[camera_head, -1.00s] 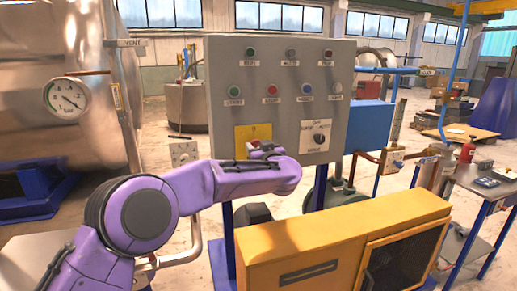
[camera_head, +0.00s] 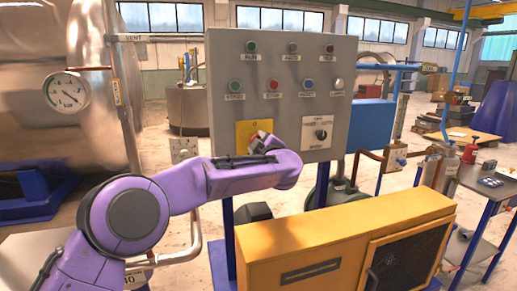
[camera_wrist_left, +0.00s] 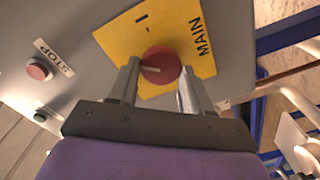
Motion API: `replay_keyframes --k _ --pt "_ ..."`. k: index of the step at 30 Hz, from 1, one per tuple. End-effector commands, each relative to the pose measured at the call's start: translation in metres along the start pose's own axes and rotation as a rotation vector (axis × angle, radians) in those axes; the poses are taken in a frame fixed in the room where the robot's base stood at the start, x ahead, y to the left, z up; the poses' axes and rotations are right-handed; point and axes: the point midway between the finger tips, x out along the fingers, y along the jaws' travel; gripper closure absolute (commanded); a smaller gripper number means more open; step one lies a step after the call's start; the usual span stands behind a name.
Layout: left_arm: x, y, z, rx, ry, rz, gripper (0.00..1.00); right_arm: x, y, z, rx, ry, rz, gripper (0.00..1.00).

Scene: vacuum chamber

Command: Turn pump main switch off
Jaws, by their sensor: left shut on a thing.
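The pump main switch is a red round knob (camera_wrist_left: 160,65) on a yellow plate (camera_wrist_left: 188,27) marked MAIN. In the left wrist view a pale line on the knob runs roughly sideways, toward the left finger. In the head view the yellow plate (camera_head: 246,133) is at the lower left of a grey control panel (camera_head: 225,65), with the red knob (camera_head: 264,136) partly hidden behind my purple arm. My left gripper (camera_wrist_left: 157,82) is shut on the knob, one finger on each side. Its fingers are mostly hidden in the head view. My right gripper is not in view.
A red STOP button (camera_wrist_left: 39,69) is left of the plate in the wrist view. A selector switch (camera_head: 321,134) is right of the plate. Several buttons sit above. A yellow cabinet (camera_head: 330,235) stands below the panel.

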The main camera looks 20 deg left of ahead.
Motion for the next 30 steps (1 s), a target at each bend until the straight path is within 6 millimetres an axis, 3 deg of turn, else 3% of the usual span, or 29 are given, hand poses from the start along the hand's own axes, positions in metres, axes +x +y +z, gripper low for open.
replay_keyframes --k 15,30 --pt "0.0 -0.005 0.002 -0.448 -0.001 -0.001 0.82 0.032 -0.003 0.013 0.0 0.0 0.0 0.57" --pt "0.0 -0.003 0.002 -0.637 -0.001 -0.001 0.82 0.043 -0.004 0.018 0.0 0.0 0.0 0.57"
